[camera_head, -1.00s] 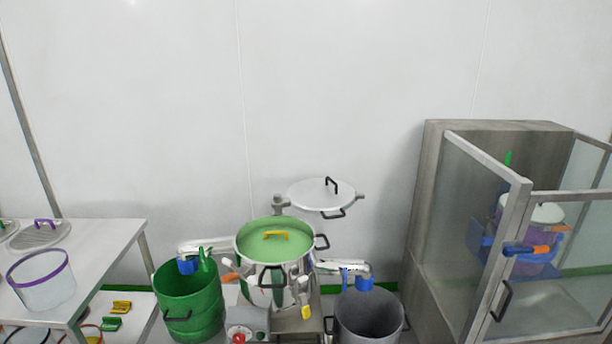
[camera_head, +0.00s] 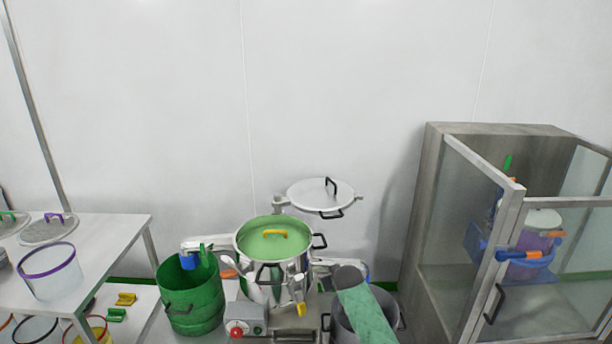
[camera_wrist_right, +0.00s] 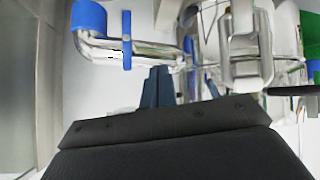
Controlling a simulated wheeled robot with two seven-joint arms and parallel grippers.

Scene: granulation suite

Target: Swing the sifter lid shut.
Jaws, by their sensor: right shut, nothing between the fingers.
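The sifter lid (camera_head: 320,194), a pale round disc with black handles, stands swung out behind and to the right of the sifter (camera_head: 290,262). The sifter is a shiny steel drum. Its top shows a green disc (camera_head: 262,241) with a yellow handle, not covered by the lid. My right arm comes in at the bottom right of the head view, over the grey bin, right of the sifter; its fingers cannot be made out there. In the right wrist view my right gripper (camera_wrist_right: 158,76) is shut and empty, near a blue-ended steel spout (camera_wrist_right: 130,46). My left gripper is not in view.
A green bin (camera_head: 190,298) stands left of the sifter, a grey bin (camera_head: 345,322) to its right. A control box (camera_head: 247,318) with a red button is in front. A glass-doored cabinet (camera_head: 440,200) stands right, a white table (camera_head: 108,238) left. The wall behind is bare.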

